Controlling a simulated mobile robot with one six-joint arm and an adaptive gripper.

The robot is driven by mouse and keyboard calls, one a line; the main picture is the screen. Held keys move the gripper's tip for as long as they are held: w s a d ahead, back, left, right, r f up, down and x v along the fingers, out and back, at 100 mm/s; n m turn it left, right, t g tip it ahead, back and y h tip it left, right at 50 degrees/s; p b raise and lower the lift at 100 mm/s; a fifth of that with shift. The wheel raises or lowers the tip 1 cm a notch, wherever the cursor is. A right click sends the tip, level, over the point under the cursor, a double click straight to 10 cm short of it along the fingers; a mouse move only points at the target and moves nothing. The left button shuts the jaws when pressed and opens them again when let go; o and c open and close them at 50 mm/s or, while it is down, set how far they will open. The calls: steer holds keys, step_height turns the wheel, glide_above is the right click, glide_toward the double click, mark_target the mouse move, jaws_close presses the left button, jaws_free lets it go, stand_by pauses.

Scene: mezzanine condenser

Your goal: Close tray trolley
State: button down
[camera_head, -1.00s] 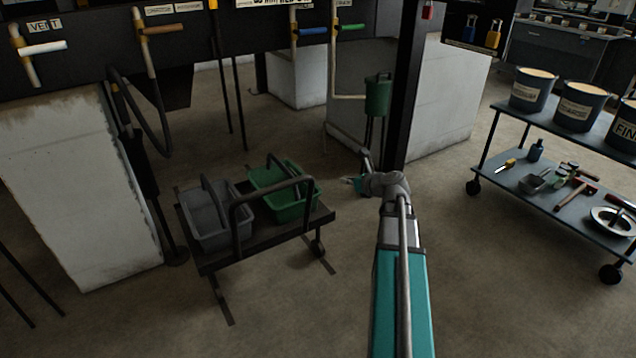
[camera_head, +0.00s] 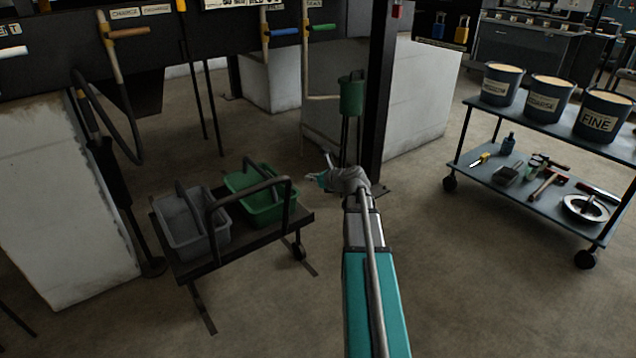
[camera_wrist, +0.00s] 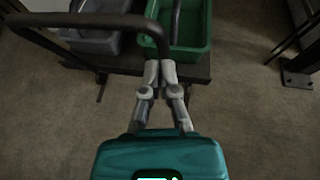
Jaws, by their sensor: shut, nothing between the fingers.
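The tray trolley (camera_head: 240,246) is a low dark cart at the left of the head view, with a looped push handle (camera_head: 211,222) on its near side. It carries a grey tub (camera_head: 180,222) and a green tub (camera_head: 262,206) side by side. My gripper (camera_head: 310,177) is right of the trolley in the head view, small and partly hidden by my wrist. In the wrist view its fingers (camera_wrist: 160,68) are together and empty, pointing toward the trolley. The trolley handle (camera_wrist: 90,20) crosses the upper left there, and the green tub (camera_wrist: 185,30) lies beyond the fingertips. I cannot tell whether they touch anything.
A two-shelf cart (camera_head: 530,185) with several buckets and tools stands at the right. A pale block (camera_head: 60,200) is left of the trolley. The floor in front is clear.

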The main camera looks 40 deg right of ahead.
mark_target(291, 175)
steer(key=b+x, duration=0.2)
steer(key=x, duration=0.6)
steer(key=shift+w, duration=0.1)
